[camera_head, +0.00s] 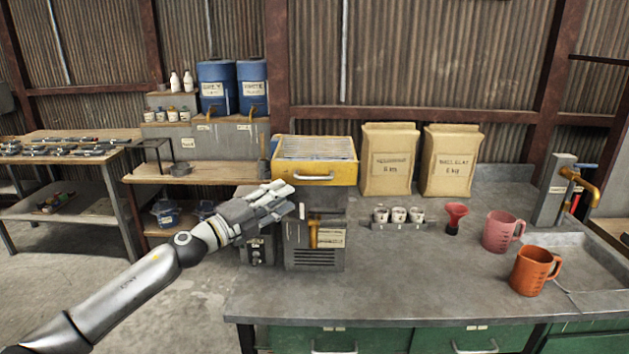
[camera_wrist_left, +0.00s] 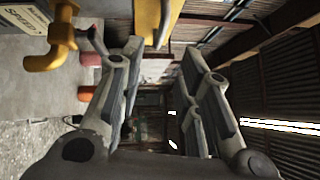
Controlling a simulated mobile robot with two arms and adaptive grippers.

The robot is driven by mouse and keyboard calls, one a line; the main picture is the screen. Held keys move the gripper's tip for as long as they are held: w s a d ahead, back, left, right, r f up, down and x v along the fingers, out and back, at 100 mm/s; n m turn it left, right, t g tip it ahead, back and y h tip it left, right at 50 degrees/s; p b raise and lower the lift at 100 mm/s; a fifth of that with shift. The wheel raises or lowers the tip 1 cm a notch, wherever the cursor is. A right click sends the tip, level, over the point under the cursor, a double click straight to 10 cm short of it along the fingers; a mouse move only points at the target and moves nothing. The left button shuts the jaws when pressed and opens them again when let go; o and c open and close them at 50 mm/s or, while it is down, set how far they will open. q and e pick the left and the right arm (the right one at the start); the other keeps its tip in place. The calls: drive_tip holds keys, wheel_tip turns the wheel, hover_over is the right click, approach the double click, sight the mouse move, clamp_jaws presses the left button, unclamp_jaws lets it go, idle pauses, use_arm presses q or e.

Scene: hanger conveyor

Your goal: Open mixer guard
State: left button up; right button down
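The mixer (camera_head: 315,240) is a grey machine on the bench with a yellow guard (camera_head: 315,163) on top. The guard looks lowered over the machine, its silver handle (camera_head: 313,178) on the front face. My left gripper (camera_head: 287,200) is in front of the mixer's left side, a little below and left of the handle. In the left wrist view the gripper (camera_wrist_left: 160,52) has its fingers spread with nothing held. The yellow guard (camera_wrist_left: 150,18) and handle (camera_wrist_left: 165,22) show at the top there, apparently apart from the fingers. My right gripper is out of view.
Two paper sacks (camera_head: 388,160) stand right of the mixer. Small cups (camera_head: 398,215), a red funnel (camera_head: 455,217), a pink jug (camera_head: 502,231) and an orange jug (camera_head: 534,270) stand on the bench. Blue drums (camera_head: 216,87) are on the left shelf. The front middle of the bench is clear.

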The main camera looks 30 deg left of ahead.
sight(314, 179)
use_arm(q)
drive_tip(key=p+x, duration=0.3)
drive_tip(key=x, duration=0.5)
drive_tip(key=shift+w+r, duration=0.1)
drive_tip(key=shift+r, duration=0.05)
drive_tip(key=shift+p+x, duration=0.4)
drive_tip(key=shift+x, duration=0.6)
drive_tip(key=shift+c, duration=0.5)
clamp_jaws()
